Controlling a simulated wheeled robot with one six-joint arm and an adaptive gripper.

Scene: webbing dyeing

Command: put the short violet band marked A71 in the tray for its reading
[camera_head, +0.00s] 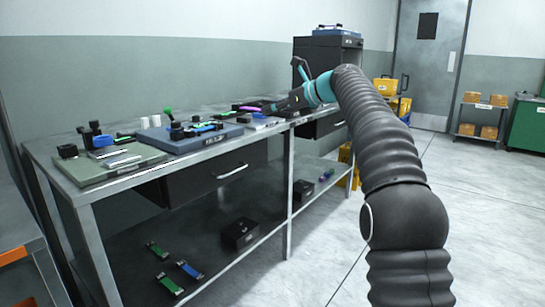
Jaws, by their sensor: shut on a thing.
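A short violet band (250,109) shows towards the far end of the long bench, low over the bench top. My gripper (272,107) reaches in from the right and is shut, with its fingertips at the violet band's right end. Whether the band touches what is under it cannot be told. The marking on the band is too small to read. A light tray (262,123) with a small label lies just below the band in the picture; its label cannot be read, and my gripper partly hides that area.
A blue fixture board (206,144) and a grey-green board (95,176) with clamps lie on the near bench top (182,161). White cylinders (144,122) stand behind. Green and blue bands (190,270) and a black box (240,234) lie on the lower shelf.

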